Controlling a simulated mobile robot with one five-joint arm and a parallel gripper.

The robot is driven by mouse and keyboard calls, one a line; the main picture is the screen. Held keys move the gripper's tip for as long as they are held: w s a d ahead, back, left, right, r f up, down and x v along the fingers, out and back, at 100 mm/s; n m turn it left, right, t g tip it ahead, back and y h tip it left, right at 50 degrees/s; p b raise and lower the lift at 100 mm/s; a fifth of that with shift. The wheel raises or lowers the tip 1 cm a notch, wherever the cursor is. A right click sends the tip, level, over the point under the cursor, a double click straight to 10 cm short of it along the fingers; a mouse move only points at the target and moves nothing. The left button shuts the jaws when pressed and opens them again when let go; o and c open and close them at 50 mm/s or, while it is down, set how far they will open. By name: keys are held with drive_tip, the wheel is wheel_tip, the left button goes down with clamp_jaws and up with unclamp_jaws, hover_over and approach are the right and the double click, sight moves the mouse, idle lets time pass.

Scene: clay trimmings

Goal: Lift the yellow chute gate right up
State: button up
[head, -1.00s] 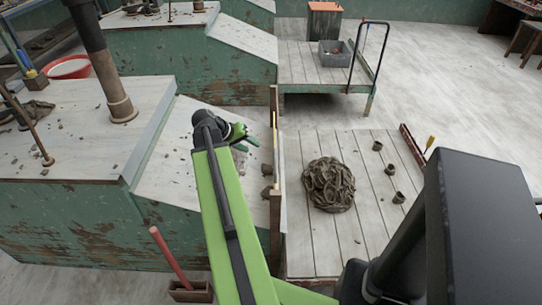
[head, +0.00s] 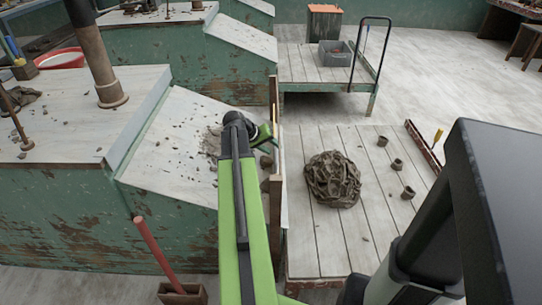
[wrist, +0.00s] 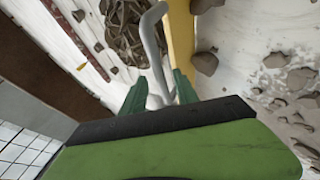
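The yellow chute gate (wrist: 180,35) shows in the wrist view as an upright yellow strip at top centre. In the head view it is a thin, edge-on panel between wooden posts (head: 273,98) at the chute's lower end. A grey bent handle (wrist: 156,50) stands beside the gate in the wrist view. My gripper (wrist: 160,78) has its two green fingers on either side of the handle, with some space visible between them and it. In the head view my gripper (head: 263,136) is just left of the gate, partly hidden by my arm.
The sloped white chute (head: 175,145) with clay crumbs lies left of the gate. Right of it, a plank platform (head: 330,245) holds a clay scrap heap (head: 332,178) and several small clay pieces. A cart (head: 310,70) with a grey bin (head: 335,54) stands behind.

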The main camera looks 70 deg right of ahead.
drive_tip(key=shift+f, duration=0.1)
drive_tip(key=shift+d, duration=0.1)
clamp_jaws()
drive_tip(key=shift+s, duration=0.1)
idle(1.2)
